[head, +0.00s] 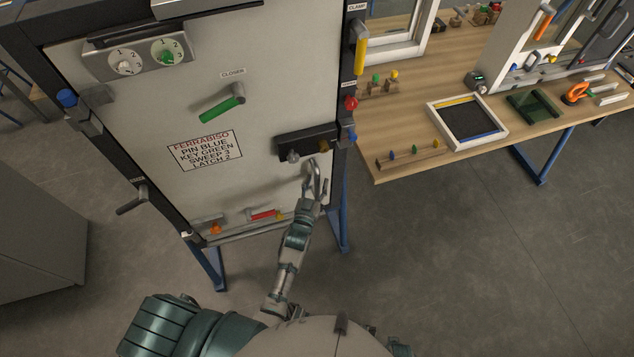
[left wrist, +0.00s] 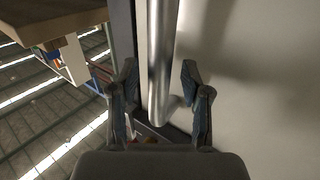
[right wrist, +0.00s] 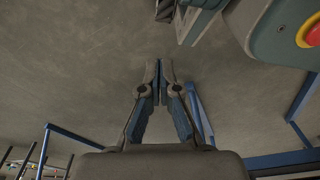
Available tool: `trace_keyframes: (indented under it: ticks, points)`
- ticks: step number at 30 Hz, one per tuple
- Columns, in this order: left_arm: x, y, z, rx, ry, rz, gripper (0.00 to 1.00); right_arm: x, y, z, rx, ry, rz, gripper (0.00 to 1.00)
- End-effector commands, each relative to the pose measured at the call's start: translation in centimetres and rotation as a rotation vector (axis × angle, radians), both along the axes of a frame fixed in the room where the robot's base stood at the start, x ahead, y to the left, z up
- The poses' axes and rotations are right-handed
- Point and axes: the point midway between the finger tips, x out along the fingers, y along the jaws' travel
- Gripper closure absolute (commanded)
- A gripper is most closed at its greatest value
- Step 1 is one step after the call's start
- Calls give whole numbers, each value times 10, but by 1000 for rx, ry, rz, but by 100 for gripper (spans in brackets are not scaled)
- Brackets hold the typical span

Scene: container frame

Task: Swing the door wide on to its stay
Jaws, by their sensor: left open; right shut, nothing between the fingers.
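The pale grey door (head: 120,155) stands in a dark frame (head: 345,95) and looks flush with it. My left gripper (head: 314,180) is at the door's lower right, by an upright metal pull handle. In the left wrist view the handle (left wrist: 162,50) runs between the spread fingers (left wrist: 159,72); the gripper is open around it, and I cannot tell whether either finger touches. The smooth door face (left wrist: 260,90) is to its right. My right gripper (right wrist: 160,68) is shut and empty above bare floor, away from the door. I cannot make out the stay.
The door carries a green closer lever (head: 221,109), two dials (head: 145,59), a sign (head: 206,150) and a dark latch block (head: 308,141). A wooden bench (head: 400,108) with trays stands right. A grey cabinet (head: 40,220) stands left. Floor (head: 440,270) in front is clear.

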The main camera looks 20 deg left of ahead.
Motion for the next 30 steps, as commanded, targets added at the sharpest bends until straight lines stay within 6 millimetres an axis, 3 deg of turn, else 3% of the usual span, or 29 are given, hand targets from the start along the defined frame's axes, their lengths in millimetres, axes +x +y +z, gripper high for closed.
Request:
trace_keyframes:
  ticks: [11,15,17,30]
  points:
    - [6,0,0,0,1,0,52,-5,1,1,1,5,0,100]
    - [6,0,0,0,1,0,88,-5,1,1,1,5,0,100]
    - [6,0,0,0,1,0,100,-4,1,1,1,3,1,100]
    - [0,-2,0,1,2,-12,100,4,2,1,3,-12,3,100]
